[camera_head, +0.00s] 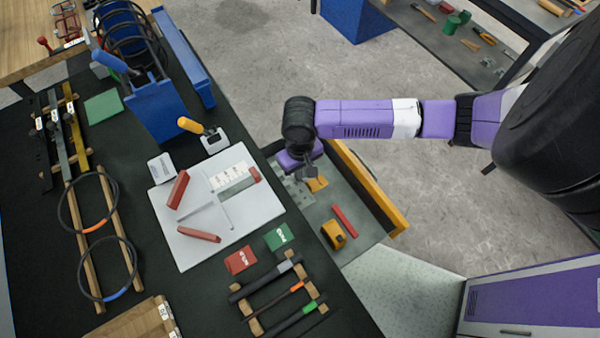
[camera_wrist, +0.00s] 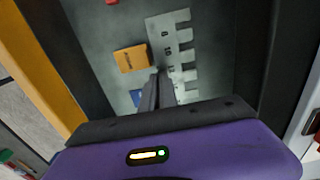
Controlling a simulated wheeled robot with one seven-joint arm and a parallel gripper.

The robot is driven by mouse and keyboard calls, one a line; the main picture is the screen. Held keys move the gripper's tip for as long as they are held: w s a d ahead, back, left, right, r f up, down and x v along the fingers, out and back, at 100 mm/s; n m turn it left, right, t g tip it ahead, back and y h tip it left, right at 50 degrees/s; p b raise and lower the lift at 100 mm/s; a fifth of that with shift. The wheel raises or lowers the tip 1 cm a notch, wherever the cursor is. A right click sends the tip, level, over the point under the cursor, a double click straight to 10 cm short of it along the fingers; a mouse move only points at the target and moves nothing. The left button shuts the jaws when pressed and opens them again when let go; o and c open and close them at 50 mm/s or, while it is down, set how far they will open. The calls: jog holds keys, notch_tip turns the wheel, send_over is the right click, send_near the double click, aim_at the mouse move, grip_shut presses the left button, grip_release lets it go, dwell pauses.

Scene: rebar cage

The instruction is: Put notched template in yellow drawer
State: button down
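The notched template (camera_wrist: 170,45) is a thin grey metal plate with square notches along its right edge and dark markings. It shows in the wrist view over the floor of the open yellow drawer. In the head view, the template (camera_head: 297,191) is at the drawer's left side, partly covered by my gripper (camera_head: 306,172). The yellow drawer (camera_head: 372,190) is pulled out, with a yellow front and a grey floor. In the wrist view my gripper's fingers (camera_wrist: 158,75) are close together at the template's lower part and appear shut on it. Whether the plate touches the floor is unclear.
The drawer also holds a yellow tape measure (camera_head: 333,234), a red bar (camera_head: 345,220) and a yellow block (camera_wrist: 131,58). The dark bench (camera_head: 130,225) beside it carries a white board (camera_head: 250,215), red and green packets and a tool rack.

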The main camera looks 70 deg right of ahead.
jog(key=shift+a+f, duration=0.1)
jog(key=shift+f, duration=1.25)
jog(key=shift+f, duration=0.15)
jog(key=c, duration=1.6)
grip_release()
jog(key=shift+c, duration=0.2)
